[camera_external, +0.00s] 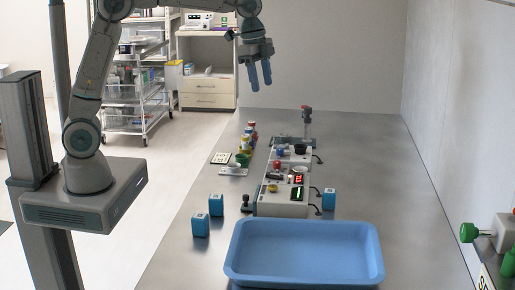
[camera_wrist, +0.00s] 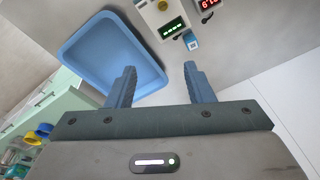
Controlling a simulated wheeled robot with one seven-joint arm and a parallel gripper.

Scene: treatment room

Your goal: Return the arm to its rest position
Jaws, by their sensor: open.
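My gripper (camera_external: 260,76) hangs fingers-down in the air over the far part of the steel table (camera_external: 165,262), well above its surface. In the wrist view its two fingers (camera_wrist: 156,88) stand wide apart with nothing between them. My arm is raised and bent in an arch from its base at the left, and the gripper touches nothing in the external view.
A blue tray (camera_external: 375,262) lies at the table's near side; it also shows in the wrist view (camera_wrist: 69,48). Small blue boxes (camera_external: 200,224) stand near devices with red and green displays (camera_external: 283,207). Coloured pots line the left edge. A wire cart (camera_external: 125,112) stands behind.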

